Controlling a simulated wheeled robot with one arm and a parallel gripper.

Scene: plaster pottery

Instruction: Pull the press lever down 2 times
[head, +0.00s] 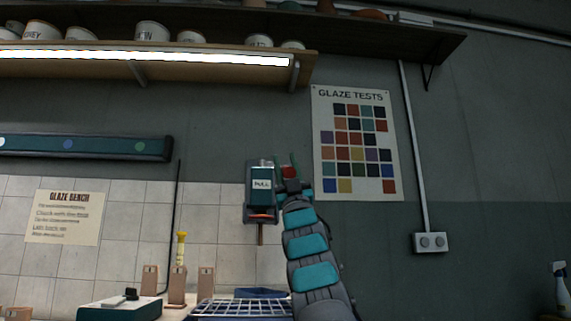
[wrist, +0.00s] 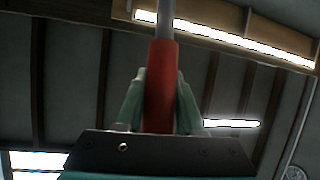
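The press (head: 262,190) is a teal and grey wall unit with a "PULL" label, mounted on the tiled wall near the middle of the head view. Its lever has a red grip (head: 288,172), which stands upright at the press's right side. In the wrist view the red grip (wrist: 160,88) runs up between my two green fingers, with a grey rod above it. My gripper (head: 288,163) is at the lever, one finger on each side of the red grip. The fingers look closed against it. The lower end of the grip is hidden behind my gripper's dark plate.
Below the press are a wire rack (head: 240,308), wooden blocks (head: 177,284) and a yellow-topped tool (head: 181,248). A lit shelf (head: 150,58) with tubs is at upper left. A glaze chart (head: 357,145) hangs right of the press. The wall farther right is mostly clear.

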